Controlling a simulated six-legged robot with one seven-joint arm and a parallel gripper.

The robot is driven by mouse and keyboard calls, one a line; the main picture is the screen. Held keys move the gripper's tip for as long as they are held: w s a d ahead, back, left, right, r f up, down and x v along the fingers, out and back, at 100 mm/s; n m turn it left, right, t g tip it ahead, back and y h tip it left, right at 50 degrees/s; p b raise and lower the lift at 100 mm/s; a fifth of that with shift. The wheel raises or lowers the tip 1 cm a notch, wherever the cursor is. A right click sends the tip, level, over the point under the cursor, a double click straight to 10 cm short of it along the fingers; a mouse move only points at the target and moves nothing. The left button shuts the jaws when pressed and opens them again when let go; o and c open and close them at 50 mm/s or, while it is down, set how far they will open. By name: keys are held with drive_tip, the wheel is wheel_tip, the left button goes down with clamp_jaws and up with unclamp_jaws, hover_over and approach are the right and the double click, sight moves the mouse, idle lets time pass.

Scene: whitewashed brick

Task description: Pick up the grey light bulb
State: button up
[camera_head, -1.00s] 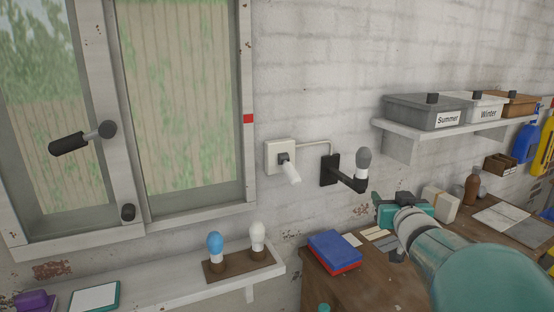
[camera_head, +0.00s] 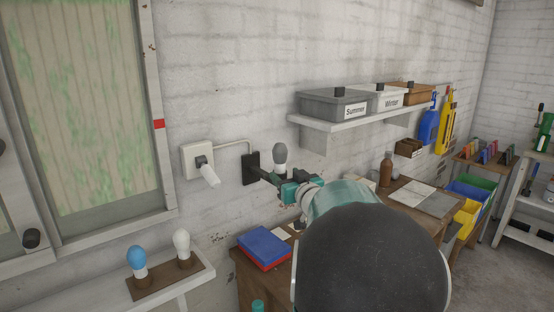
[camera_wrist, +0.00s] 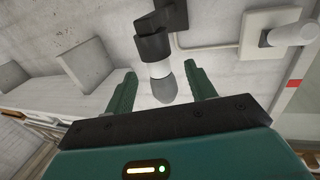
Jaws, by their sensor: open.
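The grey light bulb (camera_head: 280,155) sits upright in a black wall lamp holder (camera_head: 251,168) on the white brick wall. In the wrist view the bulb (camera_wrist: 165,86) shows its grey globe and white base, with the base in the black holder (camera_wrist: 153,44). My gripper (camera_wrist: 162,84) is open, with one green finger on each side of the bulb's globe in that picture. I cannot tell how deep the bulb is between the fingers, and no contact shows. In the head view my gripper (camera_head: 280,187) is close to the bulb and partly hides the holder's arm.
A shelf (camera_head: 330,125) with labelled boxes is to the upper right. Blue and white bulbs stand on a brown base (camera_head: 160,282) on the window ledge. A blue and red book (camera_head: 264,248) lies on the bench below.

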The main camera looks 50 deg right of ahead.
sight(277, 155)
drive_tip(key=x, duration=0.7)
drive_tip(key=shift+w+d, duration=0.25)
drive_tip(key=c, duration=1)
drive_tip(key=shift+r, duration=0.1)
drive_tip(key=shift+c, duration=0.2)
drive_tip(key=shift+r, duration=0.5)
wheel_tip(277, 155, up, 2)
drive_tip(key=shift+r, duration=0.15)
drive_tip(key=s+a+r, duration=0.9)
drive_tip(key=s, duration=0.1)
drive_tip(key=shift+s+r, duration=0.3)
drive_tip(key=shift+s, duration=0.05)
drive_tip(key=shift+a, duration=0.1)
